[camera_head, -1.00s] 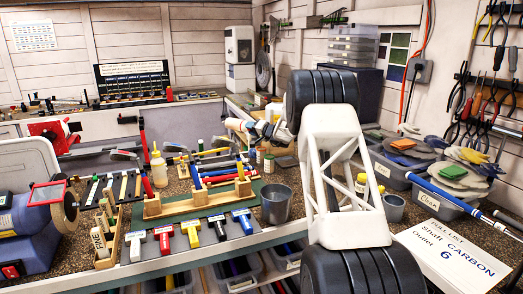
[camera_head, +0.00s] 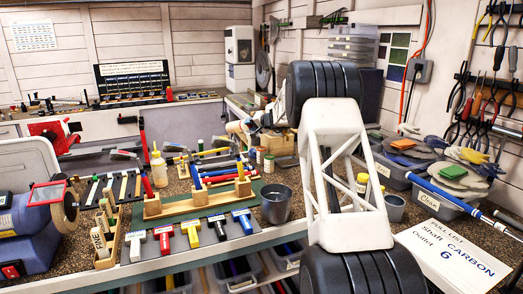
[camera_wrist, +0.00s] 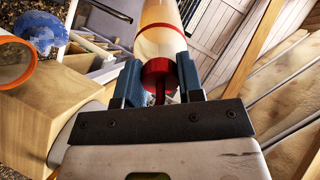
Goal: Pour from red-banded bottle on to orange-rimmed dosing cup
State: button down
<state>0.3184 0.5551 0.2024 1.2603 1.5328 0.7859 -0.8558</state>
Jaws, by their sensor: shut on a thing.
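In the wrist view my gripper (camera_wrist: 159,82) is shut on the red-banded bottle (camera_wrist: 158,14), a pale tan body with a red band. A red part of it sits between the blue-grey fingers. The bottle extends away past the fingertips and its far end is out of frame. The orange-rimmed dosing cup (camera_wrist: 18,66) shows only in part at the left edge of the wrist view, to the left of the gripper and apart from the bottle.
A wooden block (camera_wrist: 85,95) lies close left of the gripper in the wrist view. In the head view a grey cup (camera_head: 276,203), a rack of coloured shafts (camera_head: 205,195) and grey bins (camera_head: 432,203) crowd the near bench.

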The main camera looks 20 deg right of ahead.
jog(key=shift+r+g+h, duration=0.4)
jog(key=shift+r+g, duration=0.05)
jog(key=shift+g, duration=0.15)
jog(key=shift+r, duration=0.1)
